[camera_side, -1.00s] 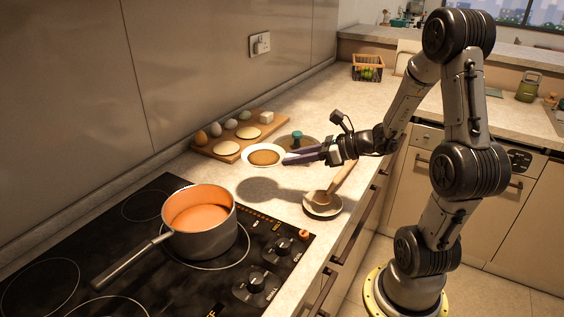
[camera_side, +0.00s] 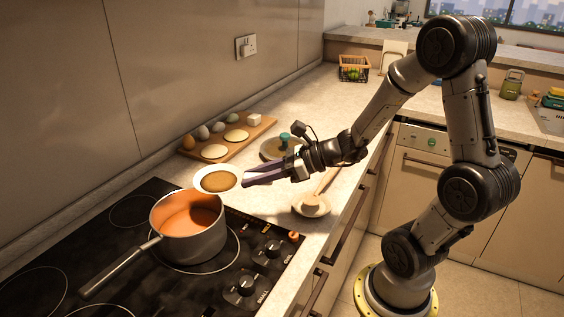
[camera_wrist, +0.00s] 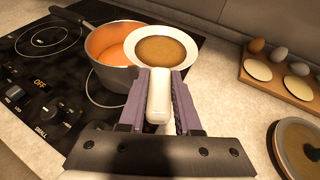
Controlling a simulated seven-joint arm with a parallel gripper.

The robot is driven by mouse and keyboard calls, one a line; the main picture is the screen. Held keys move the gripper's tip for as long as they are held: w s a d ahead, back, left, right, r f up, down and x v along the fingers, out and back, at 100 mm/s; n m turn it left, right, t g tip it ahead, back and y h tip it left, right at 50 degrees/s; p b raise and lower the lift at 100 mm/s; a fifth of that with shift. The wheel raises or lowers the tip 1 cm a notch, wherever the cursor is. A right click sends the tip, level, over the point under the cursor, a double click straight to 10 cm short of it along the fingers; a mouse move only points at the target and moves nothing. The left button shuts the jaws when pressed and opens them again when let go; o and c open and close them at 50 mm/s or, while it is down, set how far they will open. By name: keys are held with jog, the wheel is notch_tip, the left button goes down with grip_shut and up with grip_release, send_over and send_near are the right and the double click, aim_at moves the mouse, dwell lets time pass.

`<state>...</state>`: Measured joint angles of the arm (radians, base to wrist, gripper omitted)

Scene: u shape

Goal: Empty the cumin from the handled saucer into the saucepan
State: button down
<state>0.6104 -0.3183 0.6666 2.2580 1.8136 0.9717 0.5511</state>
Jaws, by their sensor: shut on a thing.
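The handled saucer (camera_side: 231,173) is white and holds brown cumin (camera_side: 216,182). My gripper (camera_side: 250,179) is shut on its handle and holds it in the air, about level, close to the saucepan's rim on the side toward the counter. The wrist view shows the white handle (camera_wrist: 159,97) between my fingers and the cumin (camera_wrist: 161,50) lying in the saucer. The saucepan (camera_side: 194,246) is grey with an orange inside and stands on the cooktop. In the wrist view the saucepan (camera_wrist: 112,80) is just left of the saucer, which hides part of its right side.
A wooden board (camera_side: 240,146) with eggs and flat rounds lies along the wall. A plate with a teal-topped object (camera_side: 284,140) is behind my gripper. A spoon on a small rest (camera_side: 311,206) lies near the counter edge. The saucepan's handle (camera_side: 120,269) points front left.

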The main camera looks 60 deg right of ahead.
jog(key=a+r+m+g+y, duration=0.1)
jog(key=a+g+y, duration=0.3)
jog(key=a, duration=0.6)
jog(key=shift+w+r+m+y, duration=0.4)
jog(key=shift+r+y, duration=0.4)
jog(key=shift+y, duration=0.5)
jog(key=shift+w+d+r+m+g+y, duration=0.15)
jog(key=shift+d+r+m+g+y, duration=0.1)
jog(key=shift+m, duration=0.3)
jog(key=shift+w+d+r+m+g+y, duration=0.15)
jog(key=shift+m+y, duration=0.1)
jog(key=shift+m, duration=0.3)
jog(key=shift+w+d+r+m+y, duration=0.2)
jog(key=shift+d+m+y, duration=0.1)
jog(key=shift+m, duration=0.2)
jog(key=shift+w+d+r+m+y, duration=0.1)
jog(key=shift+w+d+m+y, duration=0.15)
jog(key=shift+m, duration=0.25)
